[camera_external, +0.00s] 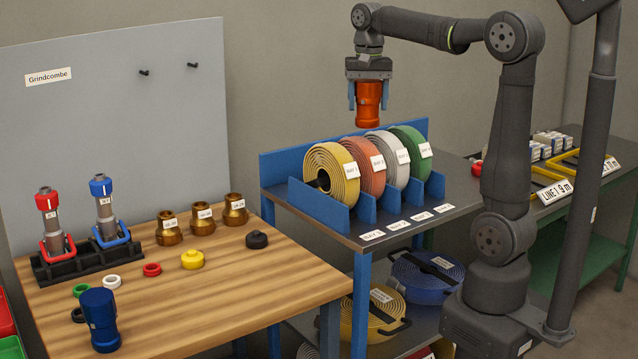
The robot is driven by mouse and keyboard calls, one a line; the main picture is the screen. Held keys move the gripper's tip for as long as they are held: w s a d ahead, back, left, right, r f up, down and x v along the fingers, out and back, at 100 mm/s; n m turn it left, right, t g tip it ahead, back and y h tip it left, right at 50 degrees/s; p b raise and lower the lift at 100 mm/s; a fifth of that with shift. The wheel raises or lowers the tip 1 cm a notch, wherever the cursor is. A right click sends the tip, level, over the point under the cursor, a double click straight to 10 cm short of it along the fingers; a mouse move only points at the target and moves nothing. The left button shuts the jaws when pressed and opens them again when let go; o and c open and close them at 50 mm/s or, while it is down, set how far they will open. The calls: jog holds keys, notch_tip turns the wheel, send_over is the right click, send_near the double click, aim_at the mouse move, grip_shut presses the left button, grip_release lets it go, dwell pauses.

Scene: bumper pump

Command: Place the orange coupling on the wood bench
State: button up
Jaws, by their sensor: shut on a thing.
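The orange coupling (368,104) is a stubby orange cylinder, held upright in the air. My gripper (368,92) is shut on it, with blue fingers on both sides, above the rolled hoses and well clear of them. The wood bench (225,297) stands at the lower left, with a striped wooden top. The coupling is to the right of the bench and higher than its top.
On the bench stand a blue coupling (101,318), a black rack (75,262) with two nozzles, several brass fittings (203,219) and small coloured rings. Rolled hoses (333,173) stand in a blue rack. The bench's front middle and right are clear.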

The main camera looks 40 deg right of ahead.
jog(key=s+a+n, duration=0.3)
jog(key=s+a, duration=0.2)
jog(key=a, duration=0.8)
jog(key=s+a+n, duration=0.3)
jog(key=s+a, duration=0.2)
jog(key=a, duration=0.8)
jog(key=shift+a+f+n, duration=0.25)
jog(key=shift+a+n, duration=0.05)
jog(key=shift+a, duration=0.05)
notch_tip(320, 180, down, 27)
jog(key=shift+w+d+f, duration=0.1)
jog(key=shift+d, duration=0.05)
jog(key=shift+f, duration=0.15)
jog(key=o, duration=1.2)
